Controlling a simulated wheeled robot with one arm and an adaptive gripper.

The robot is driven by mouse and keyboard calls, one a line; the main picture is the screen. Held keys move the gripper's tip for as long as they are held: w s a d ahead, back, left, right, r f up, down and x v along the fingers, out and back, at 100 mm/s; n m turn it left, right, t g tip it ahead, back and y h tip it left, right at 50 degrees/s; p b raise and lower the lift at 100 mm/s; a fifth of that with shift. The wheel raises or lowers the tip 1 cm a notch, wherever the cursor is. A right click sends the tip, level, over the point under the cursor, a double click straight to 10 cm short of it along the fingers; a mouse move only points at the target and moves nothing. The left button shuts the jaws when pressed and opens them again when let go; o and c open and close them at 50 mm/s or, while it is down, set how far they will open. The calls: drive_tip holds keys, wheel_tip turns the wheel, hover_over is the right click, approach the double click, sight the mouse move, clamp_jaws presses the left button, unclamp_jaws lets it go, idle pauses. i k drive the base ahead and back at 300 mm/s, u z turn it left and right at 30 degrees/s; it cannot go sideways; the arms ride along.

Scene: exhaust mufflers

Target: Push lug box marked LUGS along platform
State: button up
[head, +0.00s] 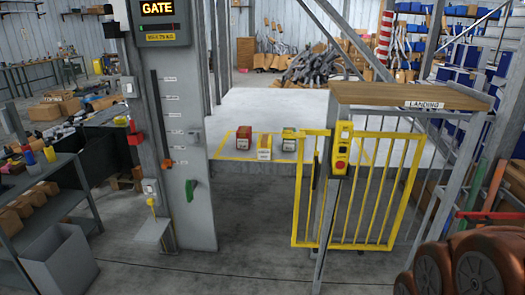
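Three small boxes stand in a row on the pale platform (222,148), inside a yellow floor outline. The left box (237,138) is red with a pale label. The middle box (264,150) is yellow with a white label and sits slightly nearer. The right box (289,140) is yellowish with a dark part and a pale label. The lettering is too small to read, so I cannot tell which is marked LUGS. A yellow barred gate (372,195) stands in front to the right. My gripper is not in view.
A grey post (182,90) with a lit GATE sign (157,9) stands left of the platform. A yellow control box (341,150) with a red button is by the gate, below a wooden LANDING shelf (405,95). Reddish-brown rounded shapes (470,262) fill the lower right. Floor in front is clear.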

sight(264, 143)
drive_tip(key=u, duration=0.65)
drive_tip(key=i, duration=0.5)
drive_tip(key=u, duration=0.85)
drive_tip(key=i, duration=0.7)
drive_tip(key=z, duration=0.6)
drive_tip(key=i, duration=0.8)
drive_tip(key=z, duration=0.9)
